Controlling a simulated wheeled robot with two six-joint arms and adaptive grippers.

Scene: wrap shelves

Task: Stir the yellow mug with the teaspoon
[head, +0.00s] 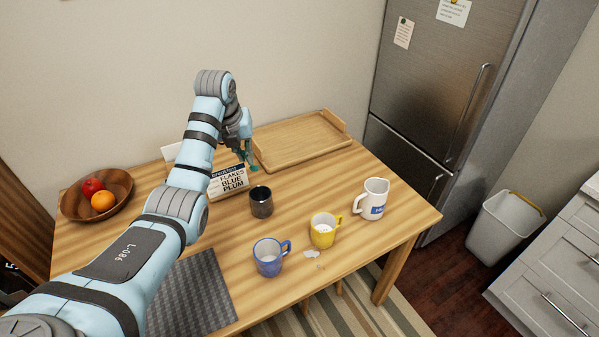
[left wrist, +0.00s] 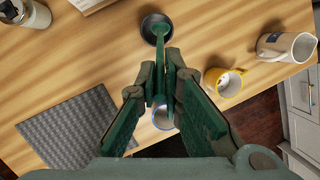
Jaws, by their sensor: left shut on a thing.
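The yellow mug (head: 323,231) stands upright on the table with something white inside; it also shows in the left wrist view (left wrist: 222,83). My left gripper (head: 249,160) is in the air behind the dark cup, away from the yellow mug. In the left wrist view it is shut on a slim green thing with a rounded end, seemingly the teaspoon (left wrist: 159,30). That end overlaps the dark cup's mouth in this view; its height above the cup is unclear. My right gripper is not in view.
White spots (head: 312,253) lie by the yellow mug. Behind are a wooden tray (head: 300,143), a cereal box (head: 229,181) and a fruit bowl (head: 73,207).

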